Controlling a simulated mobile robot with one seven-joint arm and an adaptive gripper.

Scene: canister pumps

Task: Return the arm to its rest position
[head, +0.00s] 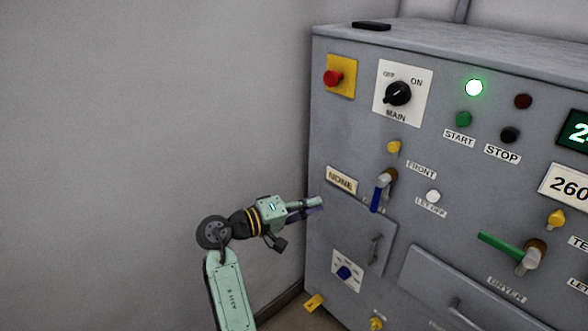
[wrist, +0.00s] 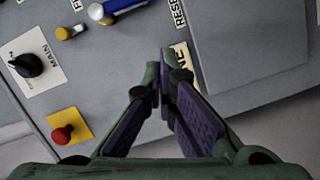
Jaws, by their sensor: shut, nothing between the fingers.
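My gripper (head: 318,204) is at the end of my pale green arm, in front of the left part of a grey control cabinet (head: 440,200). It is shut and empty. In the wrist view its two dark purple-padded fingers (wrist: 164,85) meet at the tips, with the cabinet face behind them. The tips appear close to the "NONE" plate (head: 341,180) in the head view, partly over it in the wrist view. I cannot tell whether they touch the cabinet.
Right of my gripper, a blue-handled valve (head: 383,190) and a green-handled valve (head: 515,250) stick out. The MAIN knob (head: 398,93) and red button (head: 333,78) sit above. A dark flat object (head: 371,26) lies on top. Left is a bare wall (head: 140,120) with free room before it.

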